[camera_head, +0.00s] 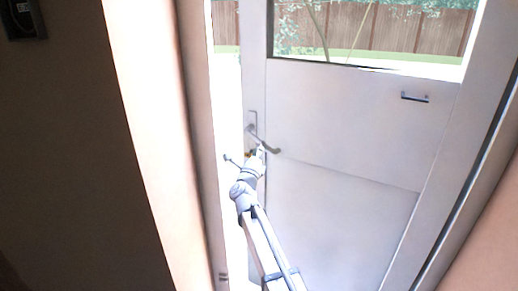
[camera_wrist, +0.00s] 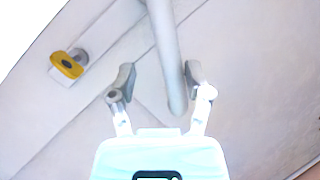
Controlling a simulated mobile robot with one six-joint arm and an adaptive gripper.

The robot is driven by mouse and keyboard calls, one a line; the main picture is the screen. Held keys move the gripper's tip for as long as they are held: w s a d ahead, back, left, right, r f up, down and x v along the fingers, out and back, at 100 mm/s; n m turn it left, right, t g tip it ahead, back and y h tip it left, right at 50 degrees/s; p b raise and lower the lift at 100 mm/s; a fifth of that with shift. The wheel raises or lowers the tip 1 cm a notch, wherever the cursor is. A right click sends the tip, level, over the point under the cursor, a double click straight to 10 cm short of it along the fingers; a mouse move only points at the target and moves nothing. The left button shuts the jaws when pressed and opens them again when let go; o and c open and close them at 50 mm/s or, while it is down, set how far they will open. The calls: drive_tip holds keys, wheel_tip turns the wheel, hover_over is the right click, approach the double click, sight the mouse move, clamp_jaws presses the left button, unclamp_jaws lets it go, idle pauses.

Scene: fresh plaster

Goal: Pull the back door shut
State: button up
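The back door (camera_head: 340,120) is pale grey with a glass pane on top. It stands ajar, with a bright gap between its left edge and the frame. Its lever handle (camera_head: 268,146) is near that edge. My gripper (camera_head: 261,152) is at the lever. In the wrist view, the lever (camera_wrist: 166,50) runs down between the two fingers of my gripper (camera_wrist: 160,75), close to the right finger and clear of the left one. The fingers are apart. Whether the right finger touches the lever I cannot tell. A yellow lock cylinder (camera_wrist: 67,65) is on the door, left of the fingers.
The door frame (camera_head: 200,150) and a dark wall (camera_head: 70,150) stand to the left. A small metal bar (camera_head: 415,97) is fixed on the door's right side. Another wall (camera_head: 480,240) is at the lower right. A wooden fence (camera_head: 400,28) shows outside through the glass.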

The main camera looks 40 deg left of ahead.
drive_tip(key=d+b+v, duration=0.1)
drive_tip(key=b+v, duration=0.3)
drive_tip(key=v, duration=1)
drive_tip(key=shift+r+b, duration=0.3)
idle(1.3)
idle(0.8)
